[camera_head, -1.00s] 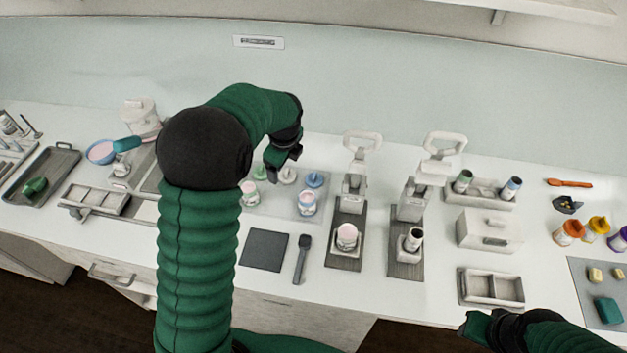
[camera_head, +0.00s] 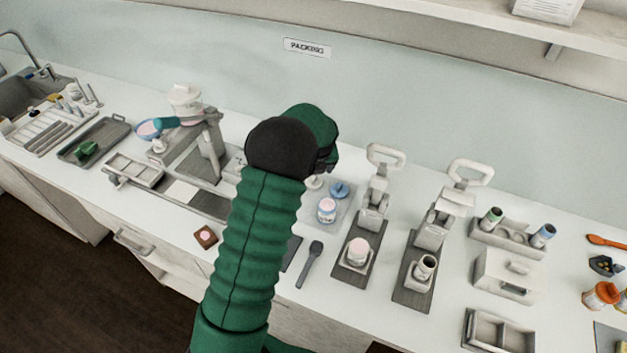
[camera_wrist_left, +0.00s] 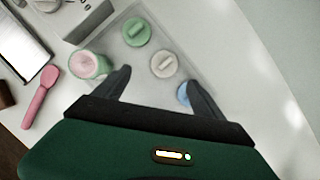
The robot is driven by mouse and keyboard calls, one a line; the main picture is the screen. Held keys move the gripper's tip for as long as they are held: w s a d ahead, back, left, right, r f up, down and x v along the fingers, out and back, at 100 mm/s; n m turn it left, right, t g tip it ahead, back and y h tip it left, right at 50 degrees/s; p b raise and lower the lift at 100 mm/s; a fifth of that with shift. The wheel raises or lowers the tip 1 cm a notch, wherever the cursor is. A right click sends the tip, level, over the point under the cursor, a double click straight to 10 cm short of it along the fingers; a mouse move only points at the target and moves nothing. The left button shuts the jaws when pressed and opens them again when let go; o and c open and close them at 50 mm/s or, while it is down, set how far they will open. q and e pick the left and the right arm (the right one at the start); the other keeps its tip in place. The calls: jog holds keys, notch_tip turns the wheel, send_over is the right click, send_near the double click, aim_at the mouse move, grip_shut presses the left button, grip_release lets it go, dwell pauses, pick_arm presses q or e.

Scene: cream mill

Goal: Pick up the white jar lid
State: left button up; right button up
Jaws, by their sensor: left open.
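The white jar lid (camera_wrist_left: 164,64) is a pale round lid with a raised grip, lying on a light tray (camera_wrist_left: 112,38) in the left wrist view. In the head view, the lid (camera_head: 314,183) shows only partly, beside my left arm. My left gripper (camera_wrist_left: 158,77) is open and above the tray. In the wrist view, the white lid appears just beyond the gap between its fingers, with nothing held. In the head view, the hand's black end (camera_head: 326,160) shows, but the fingers are mostly hidden. My right gripper is out of view.
A green lid (camera_wrist_left: 137,32) and a partly hidden blue lid (camera_wrist_left: 183,93) flank the white one. A green-rimmed pink jar (camera_wrist_left: 86,65) and a blue jar (camera_head: 326,211) stand nearby. Two lever presses (camera_head: 373,205) (camera_head: 432,230) stand to the right.

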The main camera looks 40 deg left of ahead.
aim_at(315, 179)
pick_arm(q)
jog(key=x, duration=0.4)
jog(key=shift+w, duration=0.15)
jog(key=shift+w+d+f, duration=0.15)
jog(key=shift+d, duration=0.05)
jog(key=shift+w+d+f+p, duration=0.25)
jog(key=shift+w+f+p, duration=0.1)
jog(key=shift+f+p, duration=0.35)
jog(key=x, duration=0.3)
jog(key=shift+w+a, duration=0.1)
jog(key=shift+a, duration=0.05)
jog(key=shift+a+f, duration=0.1)
jog(key=shift+a, duration=0.35)
jog(key=c, duration=0.4)
jog(key=shift+d, duration=0.35)
jog(key=c, duration=1)
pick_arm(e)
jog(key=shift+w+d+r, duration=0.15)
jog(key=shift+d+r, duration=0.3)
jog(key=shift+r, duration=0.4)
